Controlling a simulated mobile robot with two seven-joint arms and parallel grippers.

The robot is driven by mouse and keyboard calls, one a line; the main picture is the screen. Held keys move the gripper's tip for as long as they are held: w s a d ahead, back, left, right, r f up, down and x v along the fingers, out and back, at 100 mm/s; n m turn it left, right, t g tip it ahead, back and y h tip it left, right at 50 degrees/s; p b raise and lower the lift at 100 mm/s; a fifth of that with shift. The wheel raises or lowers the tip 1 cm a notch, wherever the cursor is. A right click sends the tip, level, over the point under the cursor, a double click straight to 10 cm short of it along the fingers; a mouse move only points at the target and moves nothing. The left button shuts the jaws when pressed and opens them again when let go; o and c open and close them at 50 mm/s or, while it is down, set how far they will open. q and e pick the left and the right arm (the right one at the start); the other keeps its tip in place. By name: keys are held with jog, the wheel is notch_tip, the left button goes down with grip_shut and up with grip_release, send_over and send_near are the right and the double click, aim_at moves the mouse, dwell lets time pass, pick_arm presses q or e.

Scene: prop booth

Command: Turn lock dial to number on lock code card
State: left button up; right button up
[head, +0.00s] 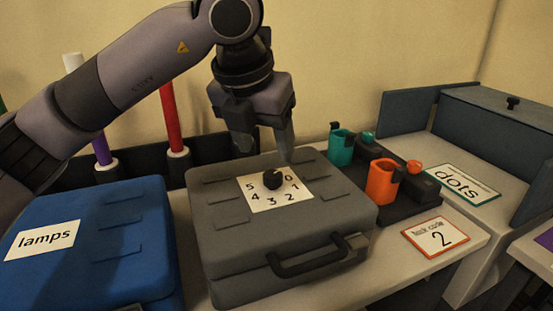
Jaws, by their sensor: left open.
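A grey case (225,245) with a front handle lies on the table. A white plate (254,190) on its lid carries numbers 0 to 5 in a ring. The black lock dial (272,179) sits in the middle of the ring; I cannot tell for sure which number it points to. The red-edged lock code card (436,237) at the right reads 2. My left gripper (264,152) is open and empty, fingers pointing down above and just behind the dial, apart from it. My right gripper is not in view.
A blue case (95,260) labelled "lamps" is at the left. A black rack (408,204) with teal (341,148) and orange (382,180) cups stands right of the grey case. Purple and red rods stand behind.

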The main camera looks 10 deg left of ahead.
aim_at(273, 174)
pick_arm(q)
jog(key=x, duration=0.6)
jog(key=shift+f, duration=0.4)
jog(key=c, duration=1)
